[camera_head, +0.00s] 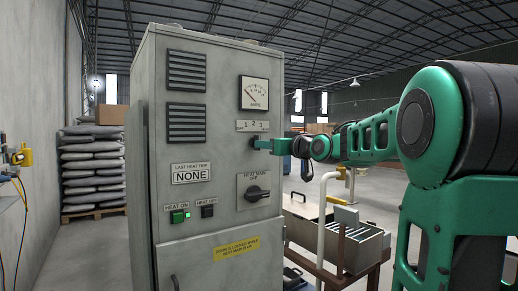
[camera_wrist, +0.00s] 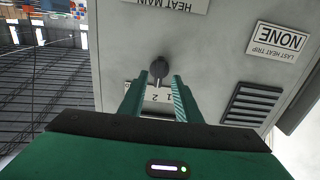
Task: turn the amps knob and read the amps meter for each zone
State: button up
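The amps meter (camera_head: 254,93) is a white square dial high on the grey cabinet's front. Its needle leans left of centre; the exact reading is too small to tell. Below it is the zone plate (camera_head: 252,126), marked 1, 2, 3. The dark round amps knob (camera_wrist: 158,69) shows in the wrist view, which is upside down. My gripper (camera_wrist: 159,76) is open, its two green fingers on either side of the knob with a gap visible at each side. In the head view my gripper (camera_head: 264,144) reaches the panel just below the plate and partly hides the knob. The knob's setting cannot be told.
The cabinet (camera_head: 222,150) also bears a green heat-on button (camera_head: 178,217), a black heat-off button (camera_head: 208,211), the heat main switch (camera_head: 257,192) and a "NONE" last-heat-trip label (camera_head: 191,173). A cart with a metal tray (camera_head: 355,257) stands right of the cabinet.

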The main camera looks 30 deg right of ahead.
jog(key=s, duration=0.6)
jog(key=shift+s+d, duration=0.15)
jog(key=shift+s, duration=0.1)
jog(key=s+a+f+m+g, duration=0.1)
jog(key=s+f+g, duration=0.2)
jog(key=f, duration=0.5)
jog(key=s+a+f+m+g+h, duration=0.1)
jog(key=s+f+g, duration=0.25)
jog(key=f, duration=0.45)
jog(key=s+a+f+m+g, duration=0.15)
jog(key=s+f, duration=0.25)
jog(key=f, duration=0.4)
jog(key=s+a+f+m+g, duration=0.1)
jog(key=s+f+g, duration=0.2)
jog(key=s+f, duration=0.2)
jog(key=s+a+f+m+g, duration=0.1)
jog(key=s+f, duration=0.4)
jog(key=s, duration=0.6)
jog(key=s+a+f+m+g, duration=0.1)
jog(key=s+a+f+g, duration=0.2)
jog(key=s+f+g, duration=0.3)
jog(key=s, duration=0.3)
jog(key=shift+y, duration=0.3)
